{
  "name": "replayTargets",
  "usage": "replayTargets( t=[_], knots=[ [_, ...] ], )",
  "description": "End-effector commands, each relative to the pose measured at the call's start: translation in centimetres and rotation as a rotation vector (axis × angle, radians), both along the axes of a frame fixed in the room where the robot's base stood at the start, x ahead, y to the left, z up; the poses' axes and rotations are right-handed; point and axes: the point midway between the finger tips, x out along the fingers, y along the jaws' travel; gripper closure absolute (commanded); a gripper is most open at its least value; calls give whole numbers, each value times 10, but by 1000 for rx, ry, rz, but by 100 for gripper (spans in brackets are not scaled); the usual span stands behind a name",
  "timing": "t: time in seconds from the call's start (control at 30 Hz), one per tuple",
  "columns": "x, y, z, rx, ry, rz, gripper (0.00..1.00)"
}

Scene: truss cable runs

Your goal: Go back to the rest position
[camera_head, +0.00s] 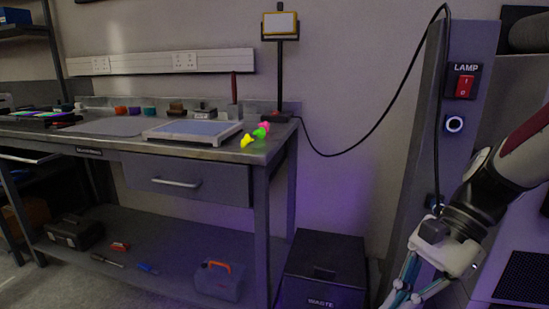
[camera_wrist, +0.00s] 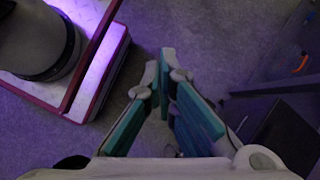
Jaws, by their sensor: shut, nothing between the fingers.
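My gripper (camera_wrist: 165,62) is shut and empty in the wrist view, its teal-lined fingers meeting above the grey floor. In the head view my gripper (camera_head: 400,297) hangs at the lower right, pointing down, in front of the grey upright panel and to the right of the black waste bin. Its fingertips are cut off by the lower edge there. No cable is in the fingers.
The upright panel (camera_head: 455,150) carries a red lamp switch (camera_head: 466,86) and a black cable (camera_head: 375,128) that runs to the lamp stand (camera_head: 280,70). The waste bin (camera_head: 325,272) stands beside the workbench (camera_head: 205,160). Several small items lie on the bench.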

Motion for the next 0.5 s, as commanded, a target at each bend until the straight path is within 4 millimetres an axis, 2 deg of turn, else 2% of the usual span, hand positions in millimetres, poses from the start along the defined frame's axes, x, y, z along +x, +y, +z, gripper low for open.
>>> replayTargets(
  t=[0.1, 0.23, 0.5],
  knots=[
    [-32, 12, 17, -76, -104, 179, 100],
    [-65, 18, 29, -150, -208, 369, 100],
    [-128, 15, 39, -291, -399, 740, 100]
  ],
)
